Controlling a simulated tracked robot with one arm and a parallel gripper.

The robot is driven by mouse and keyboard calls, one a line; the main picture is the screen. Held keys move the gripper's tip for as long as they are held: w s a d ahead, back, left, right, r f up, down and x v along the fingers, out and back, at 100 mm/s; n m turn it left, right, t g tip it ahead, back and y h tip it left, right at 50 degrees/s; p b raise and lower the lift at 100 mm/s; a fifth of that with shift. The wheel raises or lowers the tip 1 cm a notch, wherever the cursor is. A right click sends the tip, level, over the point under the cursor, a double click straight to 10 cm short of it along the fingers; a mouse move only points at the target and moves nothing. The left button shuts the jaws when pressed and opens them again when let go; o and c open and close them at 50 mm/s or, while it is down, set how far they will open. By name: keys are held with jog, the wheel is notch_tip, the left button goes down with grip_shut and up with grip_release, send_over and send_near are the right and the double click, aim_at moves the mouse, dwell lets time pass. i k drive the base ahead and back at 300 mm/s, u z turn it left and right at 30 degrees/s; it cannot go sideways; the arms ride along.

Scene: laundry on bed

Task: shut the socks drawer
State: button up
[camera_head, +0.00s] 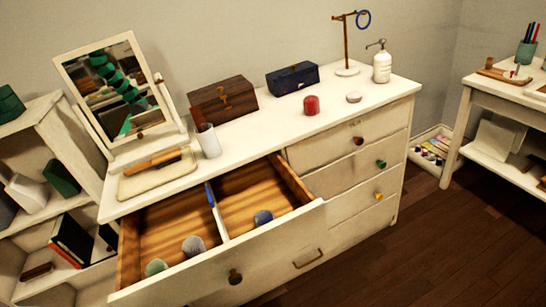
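A wide drawer (285,236) at the upper left of the white dresser (262,132) stands pulled far out. Its front has a dark round knob (235,276). Inside, on a striped wooden bottom, lie a pale green roll (156,267), a grey roll (194,246) and a blue roll (263,217), which look like socks. A thin white divider with a blue top edge (217,212) runs front to back between them. I cannot read any label on the drawer. My gripper is not in view.
A mirror (117,92), wooden box (222,100), white cup (208,140) and soap dispenser (382,66) stand on top. Dark floor (440,235) is clear at the right.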

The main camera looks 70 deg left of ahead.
aim_at(159, 230)
jog(key=z, duration=0.05)
jog(key=k, duration=0.8)
jog(key=u, duration=1.2)
jog(key=i, duration=0.5)
jog(key=u, duration=0.05)
